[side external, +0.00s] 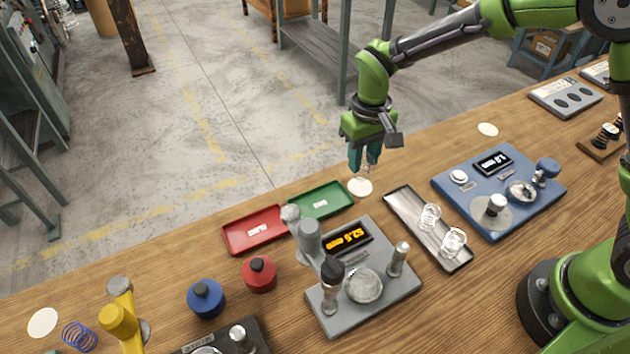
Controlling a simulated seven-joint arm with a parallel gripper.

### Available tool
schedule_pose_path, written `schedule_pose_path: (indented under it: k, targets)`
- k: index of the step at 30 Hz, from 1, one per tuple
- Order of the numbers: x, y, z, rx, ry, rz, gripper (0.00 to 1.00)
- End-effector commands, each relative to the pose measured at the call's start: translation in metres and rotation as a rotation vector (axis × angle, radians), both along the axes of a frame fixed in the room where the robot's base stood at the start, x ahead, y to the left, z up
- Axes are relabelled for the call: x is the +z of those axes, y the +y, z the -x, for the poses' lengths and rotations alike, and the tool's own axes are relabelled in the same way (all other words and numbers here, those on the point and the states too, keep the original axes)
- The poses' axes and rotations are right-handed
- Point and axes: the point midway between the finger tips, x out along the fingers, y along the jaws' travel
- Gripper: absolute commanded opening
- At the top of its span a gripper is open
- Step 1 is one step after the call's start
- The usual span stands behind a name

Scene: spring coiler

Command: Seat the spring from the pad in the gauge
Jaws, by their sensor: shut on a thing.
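My gripper (364,166) points down over the back of the bench, shut on a pale wire spring (361,175). The spring is small and partly hidden by the fingers. A round white pad (360,188) lies just under it; I cannot tell whether the spring touches the pad. A grey gauge (395,302) with a lit orange display (347,240) stands in front of the gripper. It has a round plate (364,286) and posts.
A metal tray (408,212) with a few silver springs (453,241) lies between the two devices. Red (237,241) and green (332,212) trays lie left of the pad. Blue (206,299) and red (259,274) knobbed weights stand at front left, near a blue spring (79,337).

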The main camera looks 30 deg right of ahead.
Motion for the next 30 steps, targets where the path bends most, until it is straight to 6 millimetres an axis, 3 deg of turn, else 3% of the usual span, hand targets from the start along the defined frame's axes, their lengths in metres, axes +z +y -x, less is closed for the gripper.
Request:
schedule_pose_path:
  k: [11,14,17,20,24,30]
  targets:
    - [0.004,0.001,0.0,0.001,0.0,0.0,0.17]
    - [0.007,0.009,0.003,0.02,-0.001,-0.001,0.17]
    - [0.016,0.03,0.012,0.071,-0.001,-0.002,0.17]
    - [0.029,0.061,0.035,0.17,-0.002,-0.002,0.17]
    - [0.047,0.102,0.084,0.387,-0.003,-0.002,0.17]
    - [0.062,0.133,0.156,0.719,-0.001,0.001,0.17]
